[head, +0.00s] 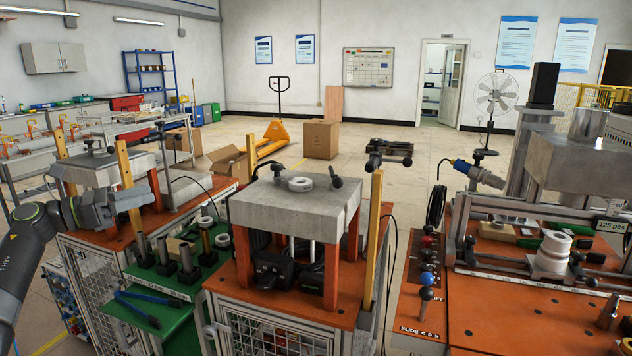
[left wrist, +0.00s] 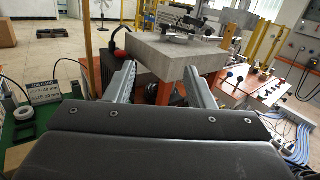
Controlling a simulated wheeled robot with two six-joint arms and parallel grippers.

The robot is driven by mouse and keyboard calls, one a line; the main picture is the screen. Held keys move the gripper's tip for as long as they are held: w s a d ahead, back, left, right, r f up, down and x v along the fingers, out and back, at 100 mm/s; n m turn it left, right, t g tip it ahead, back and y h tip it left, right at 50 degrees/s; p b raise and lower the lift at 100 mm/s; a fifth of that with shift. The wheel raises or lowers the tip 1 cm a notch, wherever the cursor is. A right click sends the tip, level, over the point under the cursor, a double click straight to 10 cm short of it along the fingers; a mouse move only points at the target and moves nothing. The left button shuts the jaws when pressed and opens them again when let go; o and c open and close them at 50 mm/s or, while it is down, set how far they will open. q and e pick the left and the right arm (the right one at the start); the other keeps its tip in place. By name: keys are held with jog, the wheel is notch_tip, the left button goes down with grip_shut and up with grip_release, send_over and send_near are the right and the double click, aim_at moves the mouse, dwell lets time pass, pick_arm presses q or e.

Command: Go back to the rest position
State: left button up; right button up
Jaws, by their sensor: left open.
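My left arm comes in from the left edge of the head view. Its grey gripper (head: 142,197) is in front of the left machine, near the tan upright post. In the left wrist view the two fingers of the left gripper (left wrist: 160,85) stand apart with nothing held between them. Beyond them is a machine with a thick grey top block (left wrist: 165,50); I cannot tell whether the fingers touch it. My right gripper shows in neither view.
The centre machine has a grey block (head: 295,205) on orange legs. A green tool shelf (head: 180,320) with blue-handled pliers (head: 138,308) stands to its left. The right bench has an orange plate (head: 540,320) and a white cylinder (head: 552,252). Open floor lies behind, with a yellow pallet jack (head: 275,135).

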pick_arm(q)
notch_tip(320, 180, down, 13)
jog(key=s+d+n+t+y, duration=0.25)
jog(key=n+t+y, duration=0.75)
jog(key=n, duration=0.9)
jog(key=s+a+f+n+g+y, duration=0.35)
jog(key=s+f+n+y, duration=0.65)
jog(key=s+f+n, duration=0.45)
jog(key=s+d+f+n+g, duration=0.3)
jog(key=s+f+n+g, duration=0.65)
jog(key=s, duration=0.55)
jog(key=s+d+f+n+g+h, duration=0.1)
jog(key=s+d+f+n+g, duration=0.15)
jog(key=s, duration=0.55)
jog(key=s+d+f+n+g+h, duration=0.1)
jog(key=s+d+n+g+h, duration=0.15)
jog(key=s, duration=0.55)
notch_tip(320, 180, down, 22)
jog(key=a+m+p, duration=0.1)
jog(key=p, duration=0.2)
jog(key=s+f+g+p, duration=0.1)
jog(key=s+f, duration=1.3)
jog(key=shift+s+d+p, duration=0.25)
jog(key=shift+d+p, duration=0.15)
jog(key=shift+d, duration=0.05)
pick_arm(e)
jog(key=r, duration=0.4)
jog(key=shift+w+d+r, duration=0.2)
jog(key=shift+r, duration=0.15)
